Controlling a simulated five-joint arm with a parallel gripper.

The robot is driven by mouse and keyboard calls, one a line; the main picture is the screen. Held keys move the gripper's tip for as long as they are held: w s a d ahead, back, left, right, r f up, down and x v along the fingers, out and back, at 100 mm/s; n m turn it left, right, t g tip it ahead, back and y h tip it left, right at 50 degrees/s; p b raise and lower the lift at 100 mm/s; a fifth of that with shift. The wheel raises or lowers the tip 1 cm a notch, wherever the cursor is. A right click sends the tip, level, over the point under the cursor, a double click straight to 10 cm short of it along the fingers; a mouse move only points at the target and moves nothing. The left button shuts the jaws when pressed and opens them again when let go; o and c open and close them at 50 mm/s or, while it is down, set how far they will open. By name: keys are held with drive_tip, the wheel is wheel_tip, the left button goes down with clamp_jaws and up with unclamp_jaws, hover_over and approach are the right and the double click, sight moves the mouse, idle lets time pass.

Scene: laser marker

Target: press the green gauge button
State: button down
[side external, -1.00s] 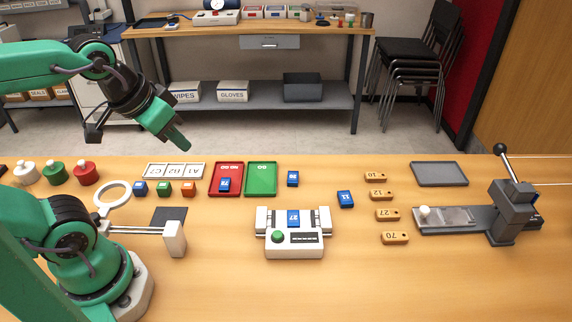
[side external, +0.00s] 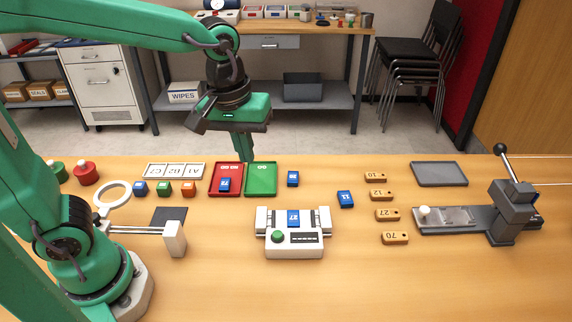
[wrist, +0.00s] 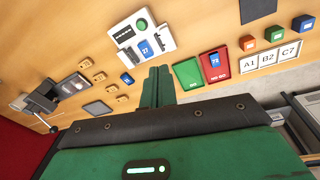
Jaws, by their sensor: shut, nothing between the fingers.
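The gauge (side external: 294,249) is a white device in the middle of the bench, with a round green button (side external: 278,237) on its front left and a dark display beside it. A blue block marked 27 (side external: 293,218) sits between its jaws. In the wrist view the green button (wrist: 141,24) is at the top, unobstructed. My gripper (side external: 245,158) is shut and empty, pointing down in the air, behind and left of the gauge and apart from the button. Its closed fingers also show in the wrist view (wrist: 158,72).
A red tray (side external: 213,189) holding a blue block and an empty green tray (side external: 260,191) lie behind the gauge. A magnifier ring (side external: 99,205) stands left. The bench in front is clear.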

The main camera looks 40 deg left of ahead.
sight(277, 233)
drive_tip(key=w+d+f+n+g, duration=0.1)
drive_tip(key=w+d+f+n, duration=0.1)
drive_tip(key=d, duration=0.4)
drive_tip(key=shift+w+f+n+g+y, duration=0.3)
drive_tip(key=shift+w+f+n+g, duration=0.1)
drive_tip(key=shift+f, duration=0.35)
drive_tip(key=shift+f, duration=0.15)
drive_tip(key=f, duration=1.3)
drive_tip(key=shift+s+a+f, duration=0.1)
drive_tip(key=shift+s+f, duration=0.2)
drive_tip(key=shift+f, duration=0.05)
drive_tip(key=shift+s+f, duration=0.1)
drive_tip(key=shift+f, duration=1.05)
wheel_tip(277, 233, up, 15)
drive_tip(key=w, duration=0.1)
drive_tip(key=shift+r, duration=0.1)
idle(0.4)
